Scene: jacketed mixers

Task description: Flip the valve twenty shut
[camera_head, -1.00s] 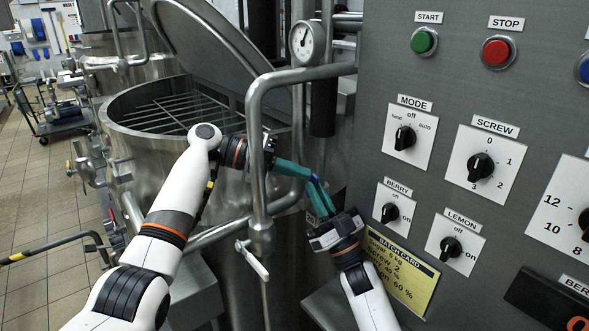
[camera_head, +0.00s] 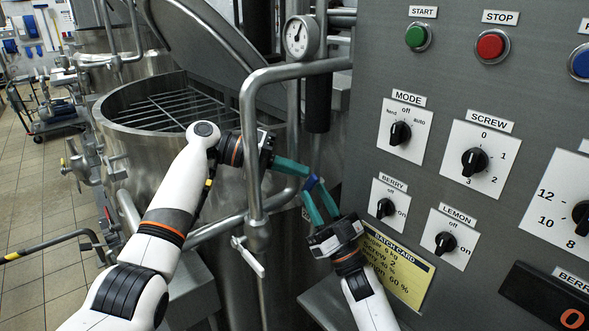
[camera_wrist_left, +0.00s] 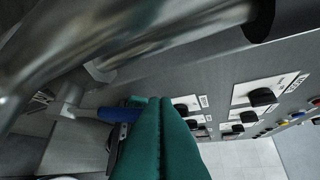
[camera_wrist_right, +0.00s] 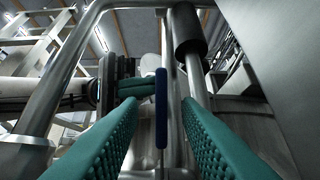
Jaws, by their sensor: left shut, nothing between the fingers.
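A slim blue lever handle (camera_head: 310,183) stands by the pipework left of the control panel; no number is readable on it. My left gripper (camera_head: 302,171) is shut with nothing held, its teal tips close beside the handle. In the left wrist view, the blue handle (camera_wrist_left: 118,115) shows left of the shut fingers (camera_wrist_left: 160,102). My right gripper (camera_head: 317,190) reaches up from below, fingers spread. In the right wrist view, the blue handle (camera_wrist_right: 161,108) stands upright between the open fingers (camera_wrist_right: 160,104), without visible contact. The valve body is mostly hidden.
A bent steel pipe (camera_head: 250,130) with a white lever (camera_head: 248,257) rises in front of my left forearm. The jacketed mixer (camera_head: 115,125) stands behind. The control panel (camera_head: 455,80) with knobs and a yellow batch card (camera_head: 400,268) borders my right gripper.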

